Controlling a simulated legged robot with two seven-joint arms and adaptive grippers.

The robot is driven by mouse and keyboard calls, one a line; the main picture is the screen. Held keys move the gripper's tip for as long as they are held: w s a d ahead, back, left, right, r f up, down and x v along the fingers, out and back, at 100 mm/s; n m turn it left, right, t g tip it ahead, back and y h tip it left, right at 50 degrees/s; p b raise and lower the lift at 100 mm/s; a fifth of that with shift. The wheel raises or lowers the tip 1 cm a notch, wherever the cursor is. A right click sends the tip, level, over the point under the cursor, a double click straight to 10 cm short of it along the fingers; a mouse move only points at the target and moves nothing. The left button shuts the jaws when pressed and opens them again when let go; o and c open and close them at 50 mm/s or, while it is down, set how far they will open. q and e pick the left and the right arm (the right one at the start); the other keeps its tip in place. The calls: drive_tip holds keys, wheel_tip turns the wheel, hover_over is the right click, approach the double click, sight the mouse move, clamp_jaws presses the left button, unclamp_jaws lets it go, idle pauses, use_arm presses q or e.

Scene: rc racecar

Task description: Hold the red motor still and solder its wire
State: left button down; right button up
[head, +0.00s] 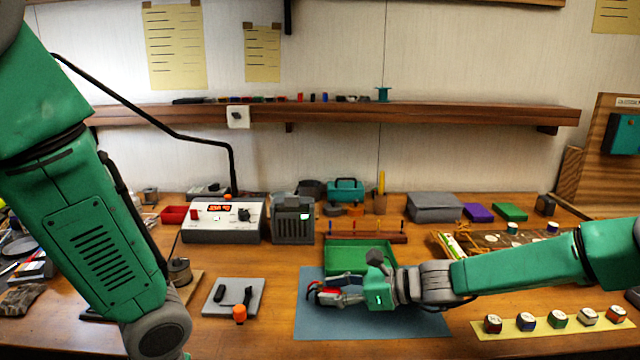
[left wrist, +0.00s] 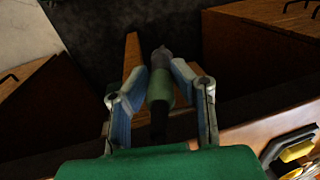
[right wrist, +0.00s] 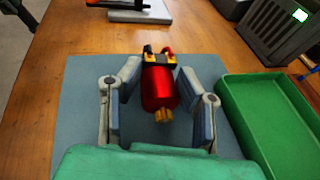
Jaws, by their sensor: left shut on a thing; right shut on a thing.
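The red motor (right wrist: 160,88) has a black and yellow end cap with short red and black leads, and a yellow pinion on its near end. My right gripper (right wrist: 158,80) is shut on the motor's sides, low over the blue-grey mat (right wrist: 80,130). In the head view the motor (head: 325,288) shows as a small bit of red at the right gripper (head: 335,291). My left gripper (left wrist: 158,74) is shut on a green-handled tool with a grey end (left wrist: 160,88), apparently a soldering iron. The left gripper is out of the head view, below its lower edge.
A green tray (head: 358,256) stands just behind the mat. A grey pad (head: 225,305) with black pieces and an orange knob lies left of it. Small blocks line a yellow strip (head: 545,331) at right.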

drive_tip(key=o, duration=1.2)
drive_tip(key=shift+c, duration=0.2)
use_arm(q)
drive_tip(key=shift+d, duration=0.1)
use_arm(e)
drive_tip(key=v, duration=1.1)
drive_tip(key=shift+s+d+r, duration=0.1)
drive_tip(key=shift+s+d, duration=0.05)
drive_tip(key=shift+d, duration=0.35)
